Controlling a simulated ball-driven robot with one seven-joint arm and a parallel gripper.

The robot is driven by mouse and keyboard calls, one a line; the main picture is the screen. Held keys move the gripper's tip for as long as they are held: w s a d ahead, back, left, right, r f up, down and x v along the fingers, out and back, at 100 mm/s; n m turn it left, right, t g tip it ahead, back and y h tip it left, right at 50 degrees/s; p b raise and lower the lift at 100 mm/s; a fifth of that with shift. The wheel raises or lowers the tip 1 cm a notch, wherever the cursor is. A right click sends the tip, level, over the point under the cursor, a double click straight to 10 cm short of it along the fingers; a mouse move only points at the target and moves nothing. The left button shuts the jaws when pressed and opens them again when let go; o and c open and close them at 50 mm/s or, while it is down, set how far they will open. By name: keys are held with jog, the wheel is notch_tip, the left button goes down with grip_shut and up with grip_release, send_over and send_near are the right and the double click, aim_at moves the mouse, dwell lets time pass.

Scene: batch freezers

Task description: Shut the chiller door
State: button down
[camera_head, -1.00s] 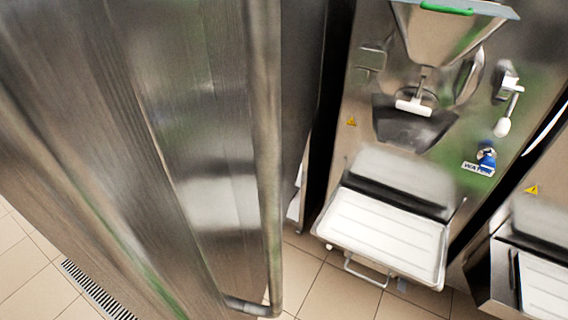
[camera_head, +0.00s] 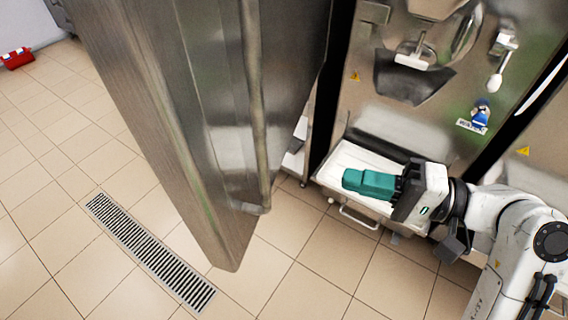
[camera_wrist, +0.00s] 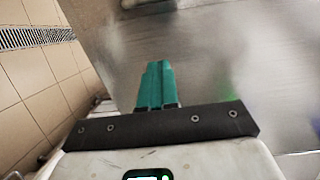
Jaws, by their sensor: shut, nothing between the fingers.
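The chiller door (camera_head: 195,110) is a tall brushed-steel panel left of centre in the head view. It stands open, jutting out over the tiled floor. Its long vertical bar handle (camera_head: 255,110) runs down the side facing right. My gripper (camera_head: 347,181) has teal fingers, shut and empty. It is right of the door, apart from the handle in the head view, with a batch freezer's tray behind it. In the wrist view the shut fingers (camera_wrist: 156,68) point at a blurred steel surface (camera_wrist: 215,55), probably the door. I cannot tell the gap to it.
A batch freezer (camera_head: 400,85) with a white tray (camera_head: 345,160) stands right of the door. A second machine is at the right edge. A floor drain grate (camera_head: 150,250) lies left of the door. A red box (camera_head: 17,58) sits far left.

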jog(key=r, duration=0.1)
jog(key=p, duration=0.2)
send_near(253, 154)
jog(key=x, duration=0.7)
